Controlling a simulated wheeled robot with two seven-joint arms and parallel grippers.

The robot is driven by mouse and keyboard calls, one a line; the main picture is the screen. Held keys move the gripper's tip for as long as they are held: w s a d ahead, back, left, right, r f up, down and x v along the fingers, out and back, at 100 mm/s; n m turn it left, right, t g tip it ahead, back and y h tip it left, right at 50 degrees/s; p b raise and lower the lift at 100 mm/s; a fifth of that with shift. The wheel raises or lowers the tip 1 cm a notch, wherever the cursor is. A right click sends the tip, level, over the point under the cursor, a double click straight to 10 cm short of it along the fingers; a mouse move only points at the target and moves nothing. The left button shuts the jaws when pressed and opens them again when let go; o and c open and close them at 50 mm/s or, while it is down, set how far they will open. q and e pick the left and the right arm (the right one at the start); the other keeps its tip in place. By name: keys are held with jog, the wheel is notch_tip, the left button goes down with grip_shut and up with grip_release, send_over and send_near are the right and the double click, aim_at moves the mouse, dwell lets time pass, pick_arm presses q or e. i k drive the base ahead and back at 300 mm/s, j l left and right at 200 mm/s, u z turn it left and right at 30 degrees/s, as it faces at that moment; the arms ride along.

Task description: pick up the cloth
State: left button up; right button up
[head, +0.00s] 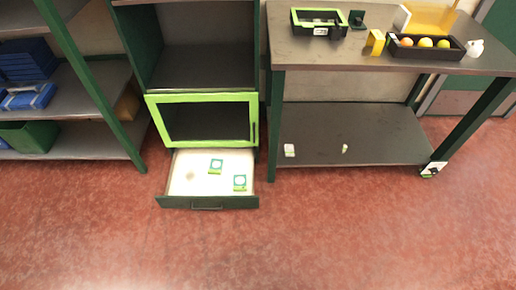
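I cannot pick out a cloth for certain in the head view. An open drawer (176,201) at the bottom of the cabinet holds two small green-and-white packets, one near the middle (216,166) and one near the front right (240,183). A faint small beige item (190,176) also lies in the drawer, too small to identify. Neither gripper is in view.
The table (300,55) at right bears a black tray (398,50) with orange and yellow round fruit, a yellow block (375,42), a green-edged black box (320,22) and a white item (475,48). A shelf rack (95,85) stands left. The red floor (270,245) in front is clear.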

aim_at(289, 149)
jog(key=i+l+u, duration=0.15)
jog(key=u, duration=0.2)
jog(key=i+l+u, duration=0.1)
jog(key=l+u, duration=0.6)
jog(key=i+l+u, duration=0.1)
jog(key=l+u, duration=0.25)
jog(key=l, duration=0.05)
